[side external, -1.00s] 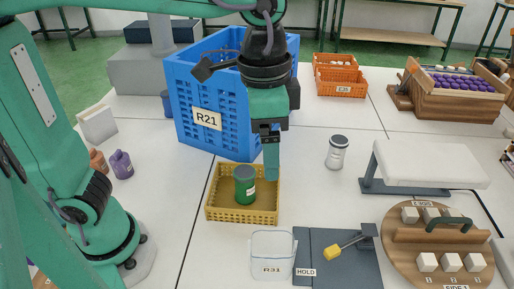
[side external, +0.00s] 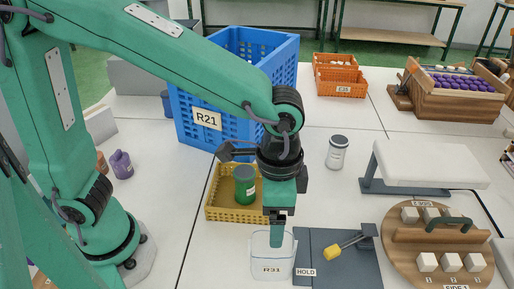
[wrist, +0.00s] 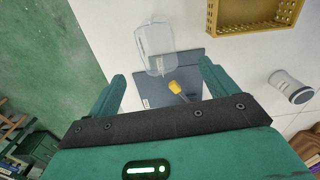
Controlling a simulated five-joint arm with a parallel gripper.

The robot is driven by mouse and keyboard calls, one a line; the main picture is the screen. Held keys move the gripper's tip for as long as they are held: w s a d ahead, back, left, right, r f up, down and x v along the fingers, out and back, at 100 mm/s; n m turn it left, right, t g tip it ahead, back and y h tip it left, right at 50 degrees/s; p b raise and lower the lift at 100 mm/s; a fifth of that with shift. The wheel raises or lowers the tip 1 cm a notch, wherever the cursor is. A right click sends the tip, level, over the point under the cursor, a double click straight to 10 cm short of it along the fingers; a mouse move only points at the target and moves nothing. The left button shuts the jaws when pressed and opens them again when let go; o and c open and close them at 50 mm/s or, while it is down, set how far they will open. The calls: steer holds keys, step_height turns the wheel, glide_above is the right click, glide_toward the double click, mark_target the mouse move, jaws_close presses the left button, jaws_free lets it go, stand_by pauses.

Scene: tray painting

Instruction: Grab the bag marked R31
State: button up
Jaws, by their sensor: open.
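The clear bag marked R31 (side external: 272,265) stands on the white table at the front middle of the side view, just left of the dark HOLD mat. My gripper (side external: 277,243) is above it, with its fingertips overlapping the bag's upper part in this view. I cannot tell whether they are inside or in front of it. In the wrist view the bag (wrist: 155,42) lies beyond my open fingertips (wrist: 162,70), roughly centred between them, with nothing held.
The dark HOLD mat (side external: 350,272) carries a yellow-headed tool (side external: 334,248). A yellow basket (side external: 219,213) with a green canister (side external: 244,185) stands behind the bag. The blue crate R21 (side external: 205,135) is further back. A white jar (side external: 336,152) stands right of the gripper.

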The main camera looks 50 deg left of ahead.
step_height(320, 180, down, 8)
stand_by(0.6)
steer(key=shift+f, duration=0.1)
steer(key=shift+s+d+f, duration=0.1)
steer(key=shift+f, duration=1.2)
steer(key=shift+s+f, duration=0.1)
steer(key=shift+f, duration=1.15)
steer(key=c, duration=1)
steer(key=shift+c, duration=0.2)
steer(key=shift+r, duration=0.15)
